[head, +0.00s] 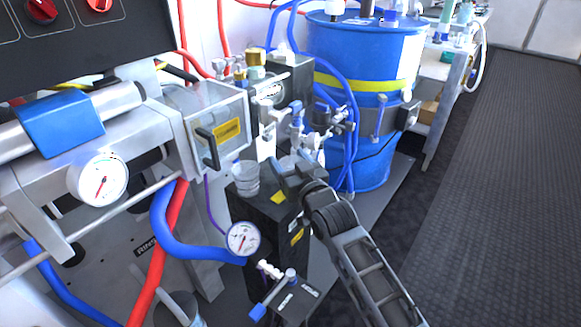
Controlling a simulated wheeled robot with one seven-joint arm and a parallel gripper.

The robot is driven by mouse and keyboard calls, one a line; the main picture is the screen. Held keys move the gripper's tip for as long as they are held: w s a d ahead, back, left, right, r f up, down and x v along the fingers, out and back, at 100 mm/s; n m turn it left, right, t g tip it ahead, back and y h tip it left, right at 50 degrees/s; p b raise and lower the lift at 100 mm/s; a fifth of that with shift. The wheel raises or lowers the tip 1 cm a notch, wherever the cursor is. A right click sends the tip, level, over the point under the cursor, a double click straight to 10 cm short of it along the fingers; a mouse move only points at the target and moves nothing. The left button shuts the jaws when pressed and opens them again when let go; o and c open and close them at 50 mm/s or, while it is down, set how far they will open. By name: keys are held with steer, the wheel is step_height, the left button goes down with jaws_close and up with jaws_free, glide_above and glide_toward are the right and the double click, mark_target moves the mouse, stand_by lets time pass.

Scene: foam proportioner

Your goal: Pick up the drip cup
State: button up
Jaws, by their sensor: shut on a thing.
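My gripper (291,167) is at the end of my dark arm, below the small valves and fittings (297,120).
A blue drum (360,65) with a yellow band stands behind my gripper. Blue hoses (185,245), a gauge (243,238) and a clear-covered housing (212,125) crowd the left. A grey container (178,310) is at the bottom. Dark floor (490,190) is free on the right.

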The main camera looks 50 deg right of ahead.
steer(key=r, duration=0.3)
steer(key=shift+s+a+r+p, duration=0.1)
steer(key=shift+s+r+p, duration=0.1)
steer(key=shift+r+p, duration=0.15)
steer(key=v, duration=1.7)
steer(key=shift+s+f, duration=0.15)
steer(key=shift+s, duration=0.1)
steer(key=shift+a, duration=0.1)
